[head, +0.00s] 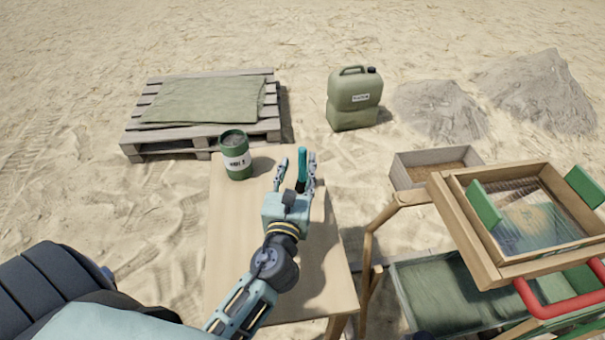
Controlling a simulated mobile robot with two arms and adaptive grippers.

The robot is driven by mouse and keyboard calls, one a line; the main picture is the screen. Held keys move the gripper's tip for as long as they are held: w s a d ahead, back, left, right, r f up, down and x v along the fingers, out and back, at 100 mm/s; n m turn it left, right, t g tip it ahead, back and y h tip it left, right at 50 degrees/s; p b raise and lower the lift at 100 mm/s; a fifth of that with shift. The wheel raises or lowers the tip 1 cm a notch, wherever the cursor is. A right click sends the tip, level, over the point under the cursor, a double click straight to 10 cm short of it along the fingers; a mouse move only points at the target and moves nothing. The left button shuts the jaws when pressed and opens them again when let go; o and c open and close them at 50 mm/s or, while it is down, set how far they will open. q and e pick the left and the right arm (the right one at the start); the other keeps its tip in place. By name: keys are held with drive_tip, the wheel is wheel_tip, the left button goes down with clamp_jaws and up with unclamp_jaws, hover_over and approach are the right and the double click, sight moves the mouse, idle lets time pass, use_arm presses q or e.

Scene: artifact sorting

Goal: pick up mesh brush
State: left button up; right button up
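The mesh brush (302,165) shows as a narrow teal handle with a dark lower end, at the far end of the wooden table (232,245). My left gripper (297,170) reaches over the table with its fingers spread, one on each side of the brush. The brush is nearer the right finger, and a gap shows between it and the left finger. I cannot tell whether the right finger touches it. The brush's lower end is partly hidden by the gripper. My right gripper is not in view.
A green can (235,155) stands on the table left of the gripper. A wooden sieve frame (463,225) on a stand is at the right, near a shallow box (405,170). A pallet (135,140), a jerrycan (354,103) and sand piles (540,90) lie beyond.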

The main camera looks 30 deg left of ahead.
sight(302, 161)
use_arm(q)
drive_tip(key=shift+w+a+f, duration=0.2)
drive_tip(key=shift+w, duration=0.4)
drive_tip(key=x, duration=0.2)
drive_tip(key=f+x, duration=0.1)
drive_tip(key=x, duration=0.1)
drive_tip(key=shift+w+d, duration=0.1)
drive_tip(key=shift+w, duration=0.15)
drive_tip(key=shift+r, duration=0.1)
clamp_jaws()
